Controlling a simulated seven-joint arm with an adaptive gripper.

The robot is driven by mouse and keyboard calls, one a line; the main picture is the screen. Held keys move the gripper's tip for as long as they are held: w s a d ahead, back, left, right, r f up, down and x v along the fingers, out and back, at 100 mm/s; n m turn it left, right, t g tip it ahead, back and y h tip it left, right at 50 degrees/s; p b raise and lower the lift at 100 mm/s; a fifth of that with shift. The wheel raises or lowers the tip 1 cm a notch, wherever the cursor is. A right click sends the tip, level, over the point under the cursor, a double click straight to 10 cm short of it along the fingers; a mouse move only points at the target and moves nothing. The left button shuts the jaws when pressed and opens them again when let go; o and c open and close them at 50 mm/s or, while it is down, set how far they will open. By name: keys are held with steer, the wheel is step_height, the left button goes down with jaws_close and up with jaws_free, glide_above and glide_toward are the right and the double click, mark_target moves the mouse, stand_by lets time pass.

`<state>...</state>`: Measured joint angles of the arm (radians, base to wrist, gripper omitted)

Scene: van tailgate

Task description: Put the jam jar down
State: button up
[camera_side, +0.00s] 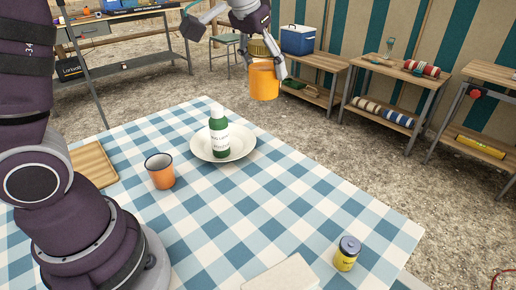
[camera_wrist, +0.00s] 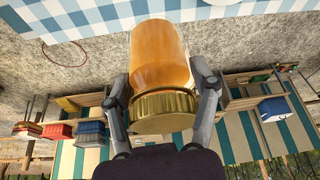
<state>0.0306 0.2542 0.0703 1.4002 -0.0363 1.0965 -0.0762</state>
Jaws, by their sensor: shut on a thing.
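The jam jar (camera_side: 264,82), orange with a gold lid, is held in my gripper (camera_side: 262,62) above and beyond the far edge of the checked table. In the wrist view the jar (camera_wrist: 160,55) fills the middle, its gold lid (camera_wrist: 163,108) between the two fingers of my gripper (camera_wrist: 165,95). The fingers are shut on it at the lid end. In the side view the jar hangs in the air, clear of the tablecloth (camera_side: 280,205).
On the table are a white plate (camera_side: 240,146) with a green bottle (camera_side: 219,138) on it, an orange mug (camera_side: 160,171), a wooden tray (camera_side: 92,165), a yellow jar (camera_side: 346,254) and a pale board (camera_side: 280,276). The table's middle right is bare. Shelves stand behind.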

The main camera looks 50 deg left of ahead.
steer(key=s+d+m+h, duration=0.25)
steer(key=d+m, duration=0.25)
steer(key=d, duration=0.7)
steer(key=shift+y, duration=0.35)
steer(key=f, duration=2.1)
steer(key=shift+s+a, duration=0.15)
steer(key=shift+s, duration=0.1)
steer(key=shift+f, duration=0.1)
steer(key=o, duration=1.2)
steer(key=shift+o, duration=0.2)
